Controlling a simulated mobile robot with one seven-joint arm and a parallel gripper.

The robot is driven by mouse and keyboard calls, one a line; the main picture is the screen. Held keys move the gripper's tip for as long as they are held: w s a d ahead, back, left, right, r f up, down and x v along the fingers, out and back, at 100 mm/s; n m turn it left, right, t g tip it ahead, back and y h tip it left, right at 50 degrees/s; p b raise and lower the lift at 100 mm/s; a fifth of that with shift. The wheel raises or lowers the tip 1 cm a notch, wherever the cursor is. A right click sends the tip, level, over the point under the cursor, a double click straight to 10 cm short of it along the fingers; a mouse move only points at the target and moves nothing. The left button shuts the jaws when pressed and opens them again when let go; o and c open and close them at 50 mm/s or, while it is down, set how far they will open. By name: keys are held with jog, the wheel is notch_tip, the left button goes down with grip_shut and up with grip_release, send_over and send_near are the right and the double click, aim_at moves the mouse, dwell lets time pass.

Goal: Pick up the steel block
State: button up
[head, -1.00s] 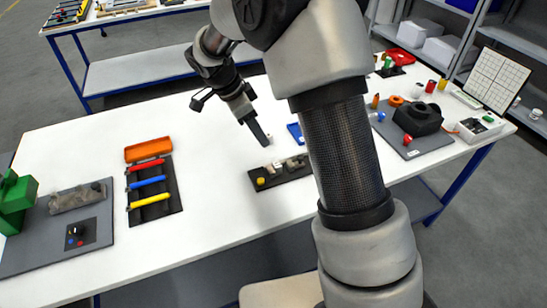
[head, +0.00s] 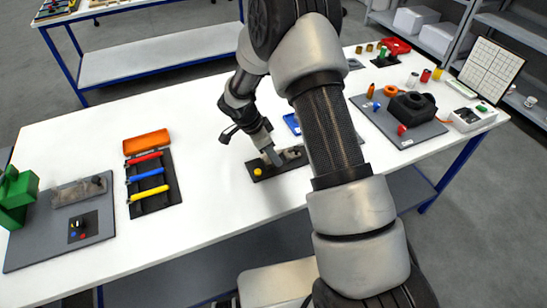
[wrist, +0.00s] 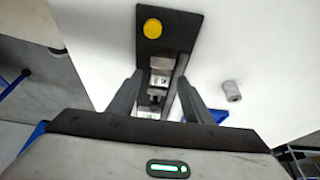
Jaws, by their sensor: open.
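A small dark tray (head: 262,178) near the table's front edge holds a yellow round piece (head: 257,172) and several grey metal pieces. In the wrist view the tray (wrist: 178,30) runs between my fingers. A pale metal block (wrist: 162,64), apparently the steel block, lies in it near the fingertips, with other metal parts closer to the palm. My gripper (wrist: 160,78) is open, with one finger on each side of the tray's metal pieces. In the head view my gripper (head: 273,157) is low over the tray and partly hides the pieces. I cannot tell whether the fingers touch the block.
A grey cylinder (wrist: 231,90) lies on the white table beside the right finger. A blue tray (head: 292,123) is behind the dark tray. A rack of colored tools (head: 150,182) stands left, with clear table between. A grey board (head: 400,125) with parts is right.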

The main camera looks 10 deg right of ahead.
jog(key=shift+d+f, duration=0.15)
jog(key=shift+f, duration=0.25)
jog(key=shift+c, duration=0.2)
grip_shut()
